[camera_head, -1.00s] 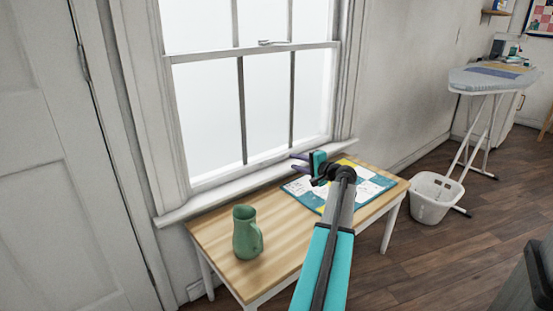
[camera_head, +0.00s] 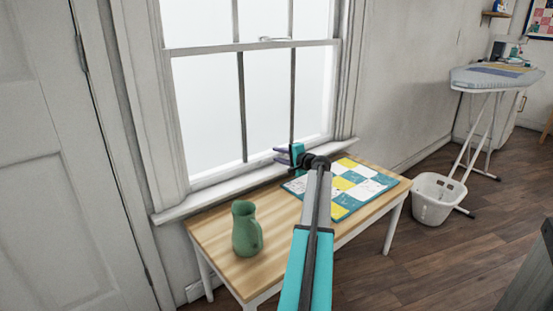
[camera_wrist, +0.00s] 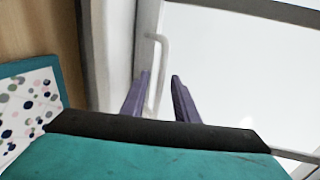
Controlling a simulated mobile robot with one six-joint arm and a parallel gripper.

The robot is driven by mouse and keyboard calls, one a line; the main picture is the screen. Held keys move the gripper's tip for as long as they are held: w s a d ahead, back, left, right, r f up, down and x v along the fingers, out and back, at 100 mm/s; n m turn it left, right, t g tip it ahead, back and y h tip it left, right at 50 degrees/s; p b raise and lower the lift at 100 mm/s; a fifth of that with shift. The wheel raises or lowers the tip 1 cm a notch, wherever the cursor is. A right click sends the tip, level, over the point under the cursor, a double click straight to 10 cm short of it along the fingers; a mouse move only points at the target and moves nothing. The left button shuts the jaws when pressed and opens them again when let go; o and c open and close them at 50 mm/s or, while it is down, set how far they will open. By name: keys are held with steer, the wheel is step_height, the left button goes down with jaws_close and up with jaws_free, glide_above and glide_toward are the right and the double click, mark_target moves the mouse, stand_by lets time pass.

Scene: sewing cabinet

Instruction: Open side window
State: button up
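The window (camera_head: 205,110) is a white sash window with dark dividing bars, and its lower sash looks down near the sill (camera_head: 175,212). A small latch (camera_head: 268,39) shows at the meeting rail. My gripper (camera_head: 281,156) is in front of the lower part of the window, above the table's back edge. In the wrist view, a white bar handle (camera_wrist: 163,50) on the frame runs between my two purple fingers (camera_wrist: 160,78). The fingers are apart, with gaps beside the handle. I cannot tell how deep it sits between them. The head view does not show the handle clearly.
A wooden table (camera_head: 215,225) stands below the window. It holds a green jug (camera_head: 246,230) and a patchwork quilt piece (camera_head: 345,185). A white basket (camera_head: 432,200) and an ironing board (camera_head: 490,78) are to the right. A white door (camera_head: 35,150) is at the left.

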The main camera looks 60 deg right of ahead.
steer(key=shift+x, duration=0.8)
jaws_close()
steer(key=shift+s+a, duration=0.1)
steer(key=shift+a, duration=0.05)
steer(key=shift+r+p, duration=0.3)
steer(key=shift+r, duration=0.3)
steer(key=p, duration=1.5)
glide_toward(270, 97)
steer(key=x, duration=0.5)
steer(key=shift+w+r, duration=0.1)
steer(key=shift+w, duration=0.1)
jaws_free()
